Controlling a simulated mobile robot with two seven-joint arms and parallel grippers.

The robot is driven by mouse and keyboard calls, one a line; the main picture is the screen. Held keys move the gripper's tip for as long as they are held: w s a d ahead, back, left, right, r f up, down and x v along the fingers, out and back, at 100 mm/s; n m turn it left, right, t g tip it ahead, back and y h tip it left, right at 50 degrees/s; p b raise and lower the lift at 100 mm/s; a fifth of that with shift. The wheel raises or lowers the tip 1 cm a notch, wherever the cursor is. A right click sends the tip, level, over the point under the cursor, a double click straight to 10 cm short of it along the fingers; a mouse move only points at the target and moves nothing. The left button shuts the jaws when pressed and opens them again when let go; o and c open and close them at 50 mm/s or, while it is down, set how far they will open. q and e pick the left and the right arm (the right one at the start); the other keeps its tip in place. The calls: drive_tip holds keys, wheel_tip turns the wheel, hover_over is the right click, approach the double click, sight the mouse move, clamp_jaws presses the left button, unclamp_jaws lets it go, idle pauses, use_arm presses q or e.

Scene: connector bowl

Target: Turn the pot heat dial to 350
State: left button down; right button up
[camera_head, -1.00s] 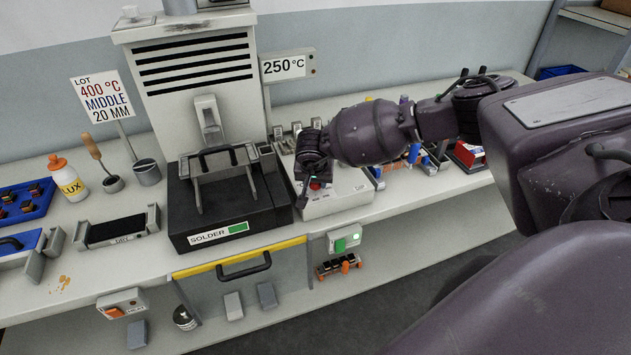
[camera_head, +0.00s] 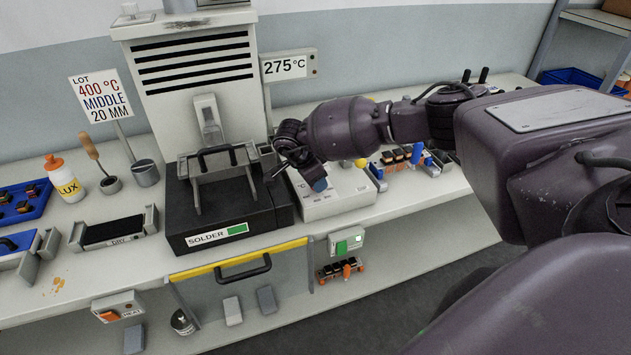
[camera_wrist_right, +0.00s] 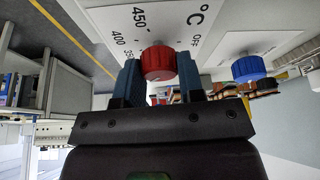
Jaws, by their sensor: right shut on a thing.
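The heat dial is a red ribbed knob (camera_wrist_right: 158,63) on a white panel printed with °C, 450, 400, a partly covered 35… and OFF in the right wrist view. My right gripper (camera_wrist_right: 160,75) is shut on it, one finger on each side. In the head view my right gripper (camera_head: 291,164) is over the white control box (camera_head: 338,204), right of the black solder pot (camera_head: 225,218), and hides the red knob. The pot's display sign (camera_head: 286,67) reads 275 °C. My left gripper is not in view.
A blue knob (camera_wrist_right: 252,69) is beside the red one in the right wrist view. A yellow knob (camera_head: 361,163) stands further right in the head view. A lot card (camera_head: 101,97) reads 400 °C, MIDDLE, 20 MM. A flux bottle (camera_head: 64,180) stands at left.

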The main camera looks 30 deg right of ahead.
drive_tip(key=shift+w+m+g+y+b, duration=0.1)
drive_tip(key=shift+m+g+y+b, duration=0.45)
drive_tip(key=shift+m, duration=1.65)
drive_tip(key=shift+g, duration=0.35)
drive_tip(key=shift+h, duration=0.25)
drive_tip(key=o, duration=0.9)
drive_tip(key=v, duration=1.1)
